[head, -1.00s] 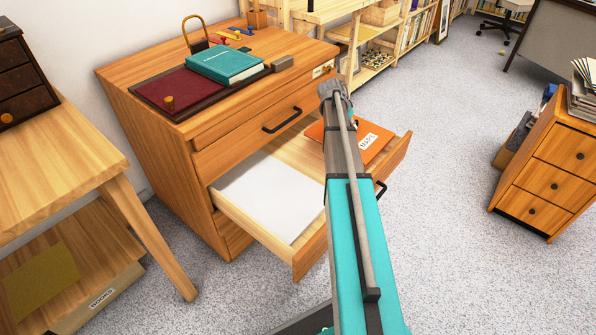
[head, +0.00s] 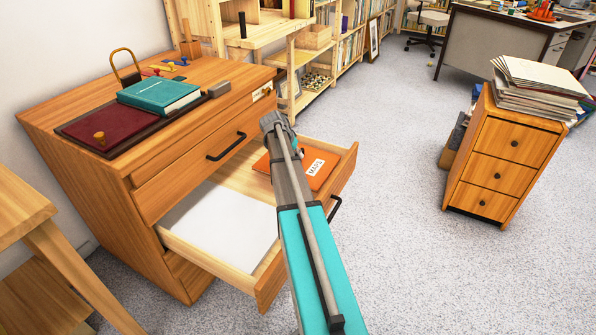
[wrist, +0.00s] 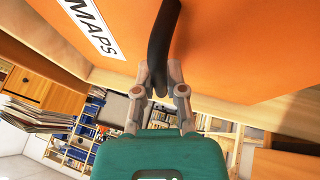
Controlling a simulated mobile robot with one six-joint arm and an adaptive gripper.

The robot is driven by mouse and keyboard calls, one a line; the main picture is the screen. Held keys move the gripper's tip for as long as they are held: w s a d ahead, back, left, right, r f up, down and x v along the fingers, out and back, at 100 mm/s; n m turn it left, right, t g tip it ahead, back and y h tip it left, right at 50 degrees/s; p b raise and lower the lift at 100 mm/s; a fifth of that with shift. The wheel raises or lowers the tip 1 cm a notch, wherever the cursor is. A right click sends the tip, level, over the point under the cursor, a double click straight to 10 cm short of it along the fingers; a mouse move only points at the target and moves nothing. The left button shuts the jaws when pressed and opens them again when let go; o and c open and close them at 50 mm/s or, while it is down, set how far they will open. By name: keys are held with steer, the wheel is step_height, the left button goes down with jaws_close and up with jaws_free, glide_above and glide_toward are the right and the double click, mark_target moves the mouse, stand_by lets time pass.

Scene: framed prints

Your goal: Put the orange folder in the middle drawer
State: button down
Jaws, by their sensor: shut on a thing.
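The orange folder (head: 300,168), labelled MAPS, lies flat, in or just over the back right part of an open drawer (head: 207,262). In the wrist view the folder (wrist: 235,50) fills the top, with a black curved handle across it. My gripper (wrist: 160,88) is shut on that handle; in the head view my arm hides the fingers. The open drawer has a black pull and white paper inside. It sits below a shut drawer with a black handle and above another wooden front. I cannot tell whether the folder touches the drawer's floor.
On the cabinet top lie a teal book (head: 160,93), a dark red pad (head: 103,132) and a padlock-like loop. A small cabinet (head: 505,155) with stacked papers stands right. A wooden table (head: 50,245) stands at left. The carpet between is clear.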

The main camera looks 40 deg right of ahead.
steer(key=shift+f+b, duration=0.5)
steer(key=shift+f, duration=0.3)
steer(key=shift+f+b, duration=1.85)
steer(key=shift+f, duration=0.05)
steer(key=shift+f, duration=0.1)
steer(key=c, duration=0.7)
jaws_free()
steer(key=p+v, duration=0.4)
steer(key=v, duration=0.1)
steer(key=shift+r+p, duration=0.35)
steer(key=shift+p+v, duration=2.85)
steer(key=shift+v, duration=0.5)
